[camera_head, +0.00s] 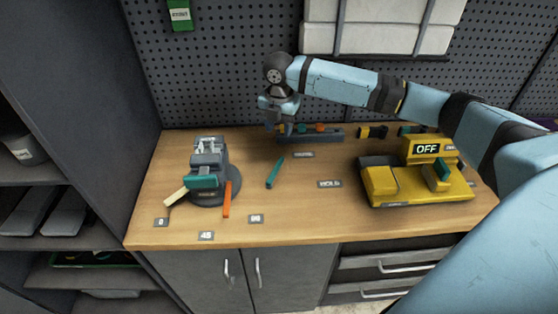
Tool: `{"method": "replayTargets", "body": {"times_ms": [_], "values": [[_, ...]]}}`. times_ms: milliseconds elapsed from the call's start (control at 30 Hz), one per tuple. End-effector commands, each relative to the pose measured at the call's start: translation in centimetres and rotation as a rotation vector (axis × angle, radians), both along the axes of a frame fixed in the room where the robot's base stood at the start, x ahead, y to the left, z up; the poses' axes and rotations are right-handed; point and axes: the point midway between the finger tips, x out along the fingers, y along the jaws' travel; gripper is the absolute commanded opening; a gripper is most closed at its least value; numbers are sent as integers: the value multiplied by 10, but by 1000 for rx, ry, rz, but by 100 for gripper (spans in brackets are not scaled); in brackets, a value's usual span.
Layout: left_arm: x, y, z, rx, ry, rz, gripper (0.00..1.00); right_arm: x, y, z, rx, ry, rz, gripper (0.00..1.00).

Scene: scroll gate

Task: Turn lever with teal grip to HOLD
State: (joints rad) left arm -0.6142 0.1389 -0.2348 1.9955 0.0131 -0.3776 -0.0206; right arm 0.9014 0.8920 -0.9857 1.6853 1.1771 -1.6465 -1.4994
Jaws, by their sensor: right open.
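A slim teal grip (275,172) lies slanted on the middle of the bench, its upper end toward the back; any pivot is too small to make out. A label reading HOLD (329,183) is to its right on the bench top. Another small label (303,154), too small to read, lies farther back. My right gripper (285,130) points down near the back of the bench, behind and apart from the teal grip. It is open, though its fingertips are small and partly hidden. My left gripper is out of view.
A grey vise (208,160) with a teal front piece stands left, beside labels 0, 45 and 90. A yellow machine (415,185) with an OFF display and a teal part stands right. A grey rack (322,135) with coloured pieces sits at the back. The bench's front middle is clear.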

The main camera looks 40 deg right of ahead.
Motion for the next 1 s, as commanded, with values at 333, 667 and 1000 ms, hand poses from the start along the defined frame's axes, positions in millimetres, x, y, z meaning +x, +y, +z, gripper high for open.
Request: {"method": "replayTargets", "body": {"times_ms": [333, 667, 1000], "values": [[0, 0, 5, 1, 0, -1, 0, -1, 1, -64, -1, 3, 0, 43], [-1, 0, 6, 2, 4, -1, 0, -1, 1, -121, -1, 1, -1, 43], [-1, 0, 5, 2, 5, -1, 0, 0, 1, -134, -1, -2, -1, 43]]}}
